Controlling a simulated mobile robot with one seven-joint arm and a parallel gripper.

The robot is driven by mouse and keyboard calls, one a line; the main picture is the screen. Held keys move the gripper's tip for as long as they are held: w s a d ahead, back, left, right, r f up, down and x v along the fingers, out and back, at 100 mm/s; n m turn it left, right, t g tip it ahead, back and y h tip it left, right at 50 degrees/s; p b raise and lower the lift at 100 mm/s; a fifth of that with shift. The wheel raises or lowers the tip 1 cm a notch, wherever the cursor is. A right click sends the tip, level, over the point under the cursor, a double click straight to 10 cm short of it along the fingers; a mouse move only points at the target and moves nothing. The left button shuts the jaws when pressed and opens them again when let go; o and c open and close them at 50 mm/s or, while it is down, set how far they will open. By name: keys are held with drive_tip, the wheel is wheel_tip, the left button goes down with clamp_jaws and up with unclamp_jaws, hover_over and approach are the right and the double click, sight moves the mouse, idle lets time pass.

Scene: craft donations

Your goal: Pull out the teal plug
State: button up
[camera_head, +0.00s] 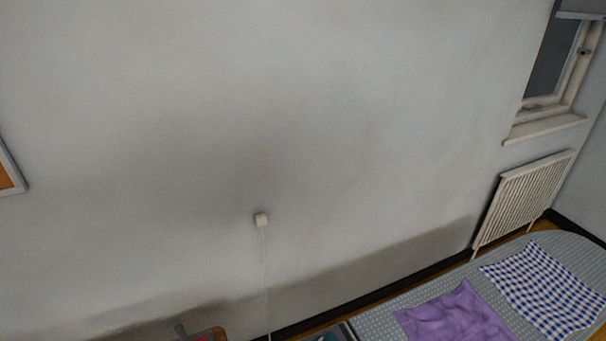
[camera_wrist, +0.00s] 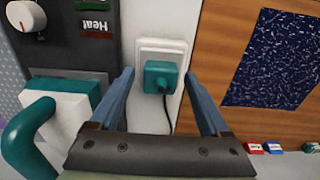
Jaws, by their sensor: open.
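The teal plug (camera_wrist: 160,76) sits in a white wall socket (camera_wrist: 172,47) in the wrist view, with a dark cord hanging from its lower side. My gripper (camera_wrist: 164,82) is open in the wrist view, with one blue finger to the left of the plug and one to the right. The fingers appear apart from the plug, and I cannot tell how deep they reach toward it. The gripper does not show in the head view, and neither does the teal plug.
Left of the plug are a dark panel with a knob (camera_wrist: 25,15) and a white-and-teal handled object (camera_wrist: 62,115). A wooden board with a dark speckled sheet (camera_wrist: 275,60) is on the right. Small red (camera_wrist: 254,147) and blue (camera_wrist: 273,146) items lie below it.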

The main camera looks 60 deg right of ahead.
drive_tip(key=shift+c, duration=0.3)
idle(0.4)
clamp_jaws()
drive_tip(key=shift+r+p, duration=0.15)
drive_tip(key=shift+p, duration=0.2)
drive_tip(key=shift+r+p, duration=2.9)
drive_tip(key=shift+p, duration=0.25)
